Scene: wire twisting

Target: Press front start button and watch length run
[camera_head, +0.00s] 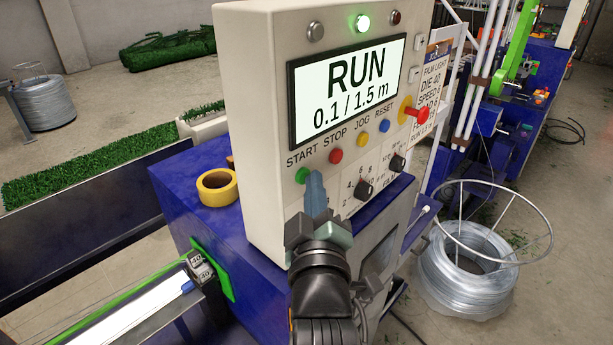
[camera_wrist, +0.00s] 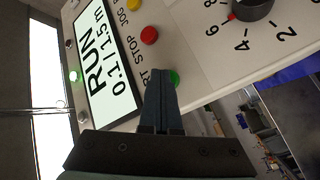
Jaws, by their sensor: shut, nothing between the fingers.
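The control box (camera_head: 262,75) carries a display (camera_head: 350,85) that reads "RUN" and "0.1 / 1.5 m". A green lamp (camera_head: 362,22) above it is lit. The green START button (camera_head: 302,175) is at the lower left of the panel, with the red STOP button (camera_head: 336,156) to its right. My gripper (camera_head: 315,178) is shut and empty, its tips at the START button and partly covering it. In the wrist view the START button (camera_wrist: 174,78) shows just beside the fingertips. I cannot tell whether the tips touch it.
Yellow and blue buttons, dials (camera_head: 364,188) and a red knob (camera_head: 422,115) sit to the right on the panel. A yellow tape roll (camera_head: 218,198) lies on the blue machine top. A wire coil (camera_head: 440,275) stands on the floor at right.

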